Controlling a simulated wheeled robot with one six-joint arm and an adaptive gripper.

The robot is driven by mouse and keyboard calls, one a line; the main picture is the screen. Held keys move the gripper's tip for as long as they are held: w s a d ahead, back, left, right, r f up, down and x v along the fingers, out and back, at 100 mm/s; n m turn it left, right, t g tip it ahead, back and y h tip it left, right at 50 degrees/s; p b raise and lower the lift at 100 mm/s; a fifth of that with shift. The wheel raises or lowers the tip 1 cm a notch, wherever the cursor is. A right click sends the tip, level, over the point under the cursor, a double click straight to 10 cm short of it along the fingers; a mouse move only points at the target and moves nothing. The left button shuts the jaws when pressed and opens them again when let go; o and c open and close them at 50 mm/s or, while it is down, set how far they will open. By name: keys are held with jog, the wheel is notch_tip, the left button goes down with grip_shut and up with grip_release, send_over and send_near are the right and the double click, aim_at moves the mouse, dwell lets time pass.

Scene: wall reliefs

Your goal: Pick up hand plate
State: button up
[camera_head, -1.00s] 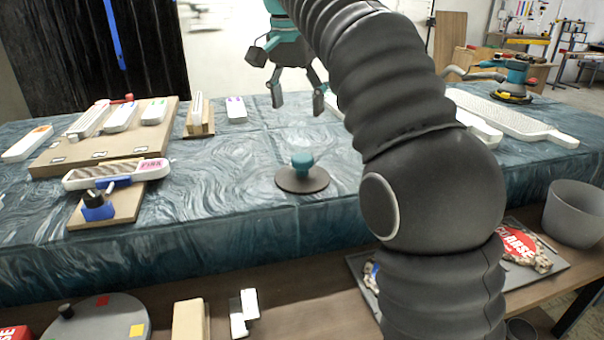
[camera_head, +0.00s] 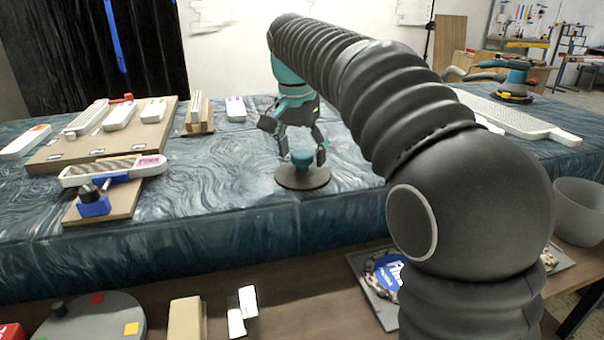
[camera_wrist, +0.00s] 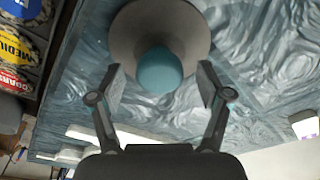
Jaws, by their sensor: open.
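The hand plate (camera_head: 303,178) is a dark round disc with a teal knob on top, lying flat on the blue swirled table surface. In the wrist view its disc (camera_wrist: 123,38) and teal knob (camera_wrist: 160,72) show at the top middle. My gripper (camera_head: 301,155) is open and above the disc, with its fingertips spread to either side of the knob. In the wrist view my gripper's fingers (camera_wrist: 160,88) stand apart with the knob between and just beyond their tips. I see no contact with the knob.
A wooden board with white sanding blocks (camera_head: 120,115) lies at left, and a block on a stand (camera_head: 112,172) in front of it. A long white perforated plate (camera_head: 520,118) and a teal sander (camera_head: 516,78) are at right. The surface around the disc is clear.

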aim_at(307, 152)
jog(key=shift+f, duration=0.55)
jog(key=c, duration=1.3)
jog(key=shift+w, duration=0.1)
jog(key=shift+r, duration=0.5)
jog(key=r, duration=0.2)
jog(key=r+p, duration=0.1)
jog(key=shift+d+r, duration=0.35)
jog(key=shift+r, duration=0.05)
jog(key=s+d+r, duration=0.1)
jog(key=d+r, duration=0.1)
jog(key=d, duration=0.1)
jog(key=s+d+r, duration=0.2)
jog(key=d, duration=0.1)
jog(key=s+d+r, duration=0.1)
jog(key=d+r, duration=0.1)
jog(key=d, duration=0.2)
jog(key=shift+s+d+r, duration=0.1)
jog(key=shift+s, duration=0.1)
